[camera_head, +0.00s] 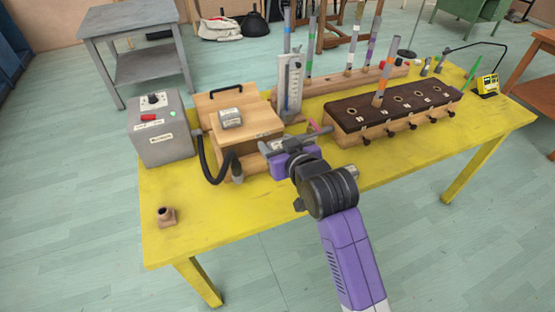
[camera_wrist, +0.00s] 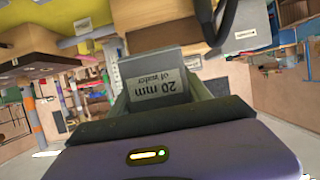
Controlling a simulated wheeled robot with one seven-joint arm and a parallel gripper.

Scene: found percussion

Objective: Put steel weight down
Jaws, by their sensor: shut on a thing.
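My gripper (camera_head: 281,147) is above the yellow table (camera_head: 215,220), just right of the wooden box (camera_head: 245,133). In the wrist view it is shut on a grey steel weight (camera_wrist: 158,85), whose label reads "20 mm of water" upside down. In the body camera view the held weight is small and partly hidden by the fingers.
A grey control box (camera_head: 162,138) with a black hose stands left of the wooden box. An upright gauge (camera_head: 290,82) stands behind my gripper. A dark-topped wooden block (camera_head: 395,105) with pegs is to the right. The front left of the table is mostly clear, except a small brown fitting (camera_head: 166,216).

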